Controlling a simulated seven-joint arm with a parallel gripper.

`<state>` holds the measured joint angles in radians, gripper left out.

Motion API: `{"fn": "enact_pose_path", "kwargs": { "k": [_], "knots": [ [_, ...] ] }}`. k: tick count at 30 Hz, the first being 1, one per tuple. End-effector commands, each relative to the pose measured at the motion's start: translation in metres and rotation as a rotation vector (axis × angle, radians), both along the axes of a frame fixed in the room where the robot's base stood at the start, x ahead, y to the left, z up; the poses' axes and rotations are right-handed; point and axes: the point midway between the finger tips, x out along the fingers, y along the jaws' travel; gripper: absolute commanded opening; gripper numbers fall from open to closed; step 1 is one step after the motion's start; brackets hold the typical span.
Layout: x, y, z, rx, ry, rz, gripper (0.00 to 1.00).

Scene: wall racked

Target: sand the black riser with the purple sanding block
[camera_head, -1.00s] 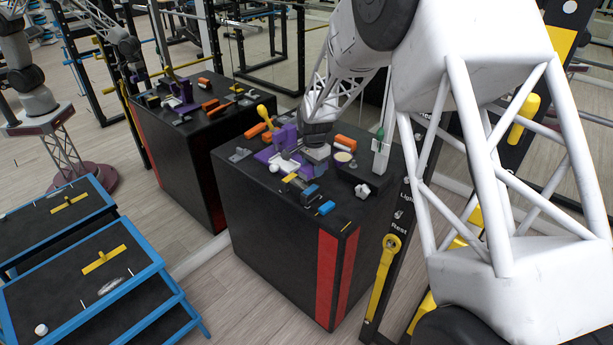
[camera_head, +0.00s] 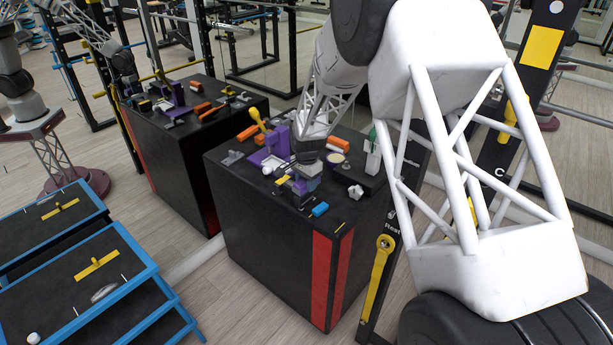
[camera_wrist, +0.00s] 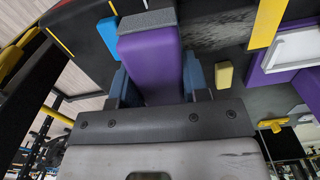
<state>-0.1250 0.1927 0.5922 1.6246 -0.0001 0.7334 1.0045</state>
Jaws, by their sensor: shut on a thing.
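My gripper (camera_wrist: 152,88) is shut on the purple sanding block (camera_wrist: 150,62), its blue fingers on either side of the block. In the head view my gripper (camera_head: 306,170) is low over the front part of a black box top, with some purple showing under it. In the wrist view a black surface with a grey scuffed patch (camera_wrist: 215,35) lies beside the block's far end. I cannot tell where the riser's edges are, or whether the block touches it. The gripper and arm hide part of this area.
The black box (camera_head: 262,235) with red stripes carries a purple holder (camera_head: 256,157), a blue piece (camera_head: 320,209), orange blocks (camera_head: 247,132) and a white knob (camera_head: 355,191). A yellow block (camera_wrist: 224,75) is close to my fingers. Blue-framed steps (camera_head: 160,268) stand at left.

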Motion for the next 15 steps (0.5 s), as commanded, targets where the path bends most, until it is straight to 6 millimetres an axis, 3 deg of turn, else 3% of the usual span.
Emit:
{"fn": "enact_pose_path", "kwargs": {
  "k": [7, 15],
  "knots": [
    [0.002, 0.002, -0.027, 0.000, 0.000, 0.001, 0.12],
    [0.020, 0.020, -0.022, 0.000, -0.001, 0.002, 0.12]
  ]
}}
